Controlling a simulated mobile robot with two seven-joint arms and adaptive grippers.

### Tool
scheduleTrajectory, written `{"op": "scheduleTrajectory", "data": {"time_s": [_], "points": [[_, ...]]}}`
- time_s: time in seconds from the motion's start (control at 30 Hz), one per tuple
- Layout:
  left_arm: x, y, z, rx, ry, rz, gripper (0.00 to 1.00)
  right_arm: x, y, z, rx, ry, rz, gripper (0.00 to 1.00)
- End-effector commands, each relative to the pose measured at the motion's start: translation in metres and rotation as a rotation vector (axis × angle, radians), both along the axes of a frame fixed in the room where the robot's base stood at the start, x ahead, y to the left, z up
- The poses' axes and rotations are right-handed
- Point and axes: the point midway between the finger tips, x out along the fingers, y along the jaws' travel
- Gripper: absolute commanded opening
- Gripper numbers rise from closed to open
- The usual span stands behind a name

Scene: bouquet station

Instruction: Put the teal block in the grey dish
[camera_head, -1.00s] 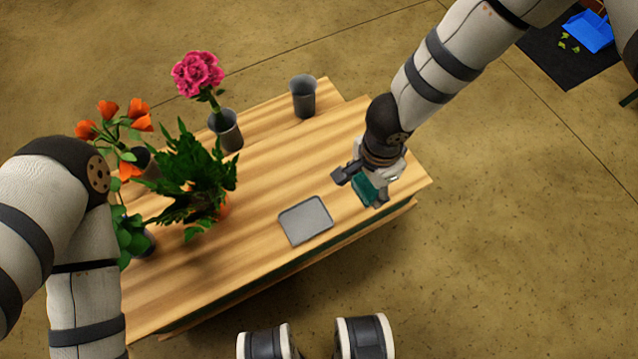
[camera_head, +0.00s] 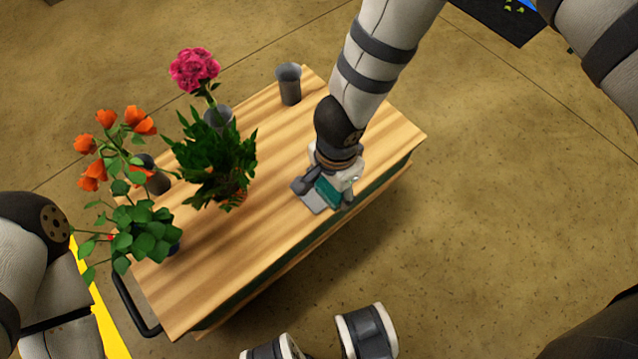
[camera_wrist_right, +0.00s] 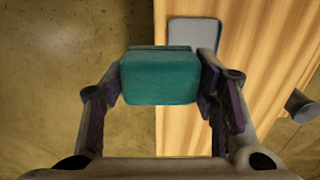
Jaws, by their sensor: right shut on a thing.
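The teal block (camera_head: 328,191) is held between the fingers of my right gripper (camera_head: 325,190), which is shut on it. In the right wrist view the block (camera_wrist_right: 160,78) fills the space between the two fingers. The grey dish (camera_head: 314,203) is a flat, shallow square on the wooden table. In the head view the gripper and block cover much of it. In the right wrist view the dish (camera_wrist_right: 194,35) shows beyond the block, toward the top. The block appears above the table; its exact height over the dish is unclear.
On the wooden table (camera_head: 240,265), a leafy plant (camera_head: 213,160), orange flowers (camera_head: 125,125) and a pink flower (camera_head: 195,70) stand left of the dish. An empty grey cup (camera_head: 289,85) stands at the back. Bare table lies between the plants and the dish.

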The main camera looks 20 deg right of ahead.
Motion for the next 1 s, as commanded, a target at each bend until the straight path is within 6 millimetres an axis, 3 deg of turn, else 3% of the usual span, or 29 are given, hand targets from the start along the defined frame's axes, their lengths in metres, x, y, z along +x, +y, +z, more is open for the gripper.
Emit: {"op": "scheduleTrajectory", "data": {"time_s": [0.1, 0.23, 0.4, 0.57, 0.9, 0.93, 1.0], "points": [[-0.005, 0.0, -0.018, 0.0, 0.023, 0.0, 0.4, 0.026, 0.0, -0.034, 0.003, 0.009, -0.008, 0.28], [-0.009, -0.001, -0.029, -0.001, 0.04, -0.001, 0.4, 0.046, -0.001, -0.056, 0.002, 0.008, -0.005, 0.28], [-0.012, -0.001, -0.035, -0.002, 0.05, -0.002, 0.4, 0.059, -0.001, -0.068, 0.002, 0.006, -0.003, 0.28], [-0.015, -0.002, -0.043, -0.004, 0.062, -0.002, 0.4, 0.06, 0.0, -0.096, 0.0, 0.008, 0.001, 0.28], [-0.015, -0.002, -0.044, -0.004, 0.063, -0.002, 0.4, 0.06, -0.001, -0.1, 0.002, 0.006, -0.001, 0.28], [-0.015, -0.002, -0.044, -0.004, 0.064, -0.002, 0.4, 0.06, -0.001, -0.1, 0.001, 0.006, -0.001, 0.56], [-0.015, -0.002, -0.043, -0.004, 0.063, -0.002, 0.4, 0.06, -0.001, -0.099, 0.001, 0.006, -0.001, 0.72]]}}
